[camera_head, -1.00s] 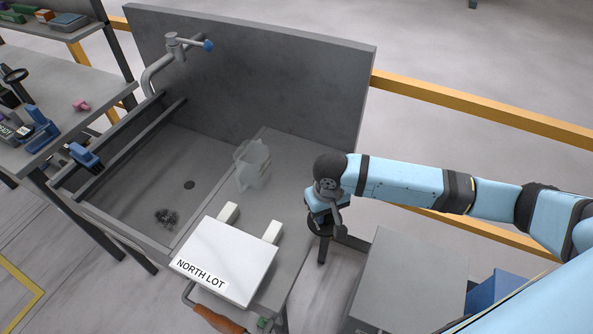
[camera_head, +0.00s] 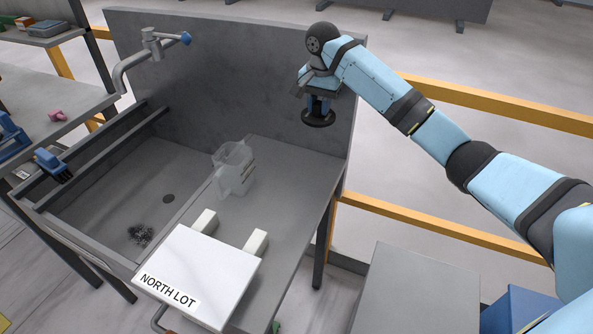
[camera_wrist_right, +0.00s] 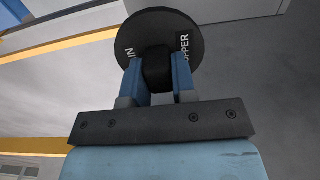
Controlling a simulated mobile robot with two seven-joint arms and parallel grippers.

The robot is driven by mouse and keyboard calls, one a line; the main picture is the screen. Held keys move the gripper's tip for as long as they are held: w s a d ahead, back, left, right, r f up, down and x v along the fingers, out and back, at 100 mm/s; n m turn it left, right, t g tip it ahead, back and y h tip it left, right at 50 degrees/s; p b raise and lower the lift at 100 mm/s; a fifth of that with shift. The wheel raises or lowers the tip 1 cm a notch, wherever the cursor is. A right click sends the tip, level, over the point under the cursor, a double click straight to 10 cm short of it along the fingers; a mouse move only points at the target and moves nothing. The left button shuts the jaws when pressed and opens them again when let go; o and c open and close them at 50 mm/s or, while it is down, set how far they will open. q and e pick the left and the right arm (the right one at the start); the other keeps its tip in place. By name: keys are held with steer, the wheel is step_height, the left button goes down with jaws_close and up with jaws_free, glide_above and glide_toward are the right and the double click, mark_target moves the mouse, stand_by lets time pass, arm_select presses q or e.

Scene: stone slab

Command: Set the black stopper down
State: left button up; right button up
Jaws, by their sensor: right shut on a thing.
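The black stopper (camera_head: 318,118) is a round black disc held in my right gripper (camera_head: 319,99), above the back right part of the slab worktop (camera_head: 293,182). In the right wrist view the stopper (camera_wrist_right: 190,28) has white lettering, partly covered, and the blue fingers of the gripper (camera_wrist_right: 157,68) are shut on its black knob. Clear space shows under the disc in the head view.
A clear jug (camera_head: 233,168) stands on the worktop beside the sink basin (camera_head: 150,185). The tap (camera_head: 150,55) stands behind. The worktop's right half is clear.

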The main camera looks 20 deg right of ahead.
mark_target(316, 168)
step_height(316, 168, down, 18)
steer(key=shift+r+b, duration=0.1)
steer(key=shift+b, duration=0.4)
steer(key=o, duration=0.9)
steer(key=shift+o, duration=0.2)
